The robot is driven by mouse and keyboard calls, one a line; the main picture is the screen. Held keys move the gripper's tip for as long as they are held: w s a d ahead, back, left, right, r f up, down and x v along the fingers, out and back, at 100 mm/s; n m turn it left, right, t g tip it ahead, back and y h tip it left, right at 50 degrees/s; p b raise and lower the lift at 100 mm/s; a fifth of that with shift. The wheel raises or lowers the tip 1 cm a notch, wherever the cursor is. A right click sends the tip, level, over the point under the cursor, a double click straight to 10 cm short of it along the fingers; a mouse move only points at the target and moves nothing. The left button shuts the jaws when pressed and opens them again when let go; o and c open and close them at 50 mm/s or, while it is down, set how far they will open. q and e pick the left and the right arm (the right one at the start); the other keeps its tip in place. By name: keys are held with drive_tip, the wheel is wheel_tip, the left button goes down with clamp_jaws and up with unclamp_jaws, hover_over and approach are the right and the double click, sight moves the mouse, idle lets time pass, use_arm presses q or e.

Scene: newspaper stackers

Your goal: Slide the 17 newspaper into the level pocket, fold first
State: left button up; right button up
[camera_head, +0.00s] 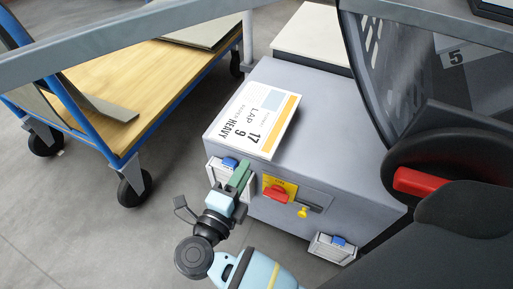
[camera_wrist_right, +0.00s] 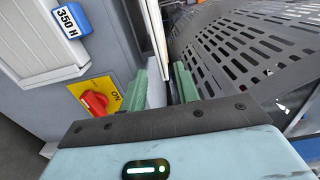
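The 17 newspaper (camera_head: 262,112) lies flat on top of a grey cabinet (camera_head: 225,124), its near edge at the cabinet's front. It is white with a yellow band and the words "17", "9" and "HEAVY". In the wrist view a thin pale edge (camera_wrist_right: 158,35), probably the newspaper, runs down toward the gap between my fingers. My right gripper (camera_head: 240,178) is at the cabinet's front, just below and left of the newspaper. In the wrist view its green fingers (camera_wrist_right: 158,92) stand apart; I cannot tell whether they touch anything. My left gripper is out of view. I cannot make out the level pocket.
A red knob on a yellow plate (camera_head: 280,187) and blue tags stick out on the cabinet's front. A dark perforated guard (camera_wrist_right: 235,50) is close on the right. A blue trolley (camera_head: 150,60) with a wooden deck stands at the left. Grey floor is clear between.

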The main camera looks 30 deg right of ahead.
sight(254, 153)
drive_tip(key=x, duration=0.3)
drive_tip(key=shift+w+d, duration=0.15)
drive_tip(key=shift+w, duration=0.05)
drive_tip(key=shift+x, duration=1.35)
drive_tip(key=shift+c, duration=0.4)
clamp_jaws()
drive_tip(key=shift+r, duration=0.15)
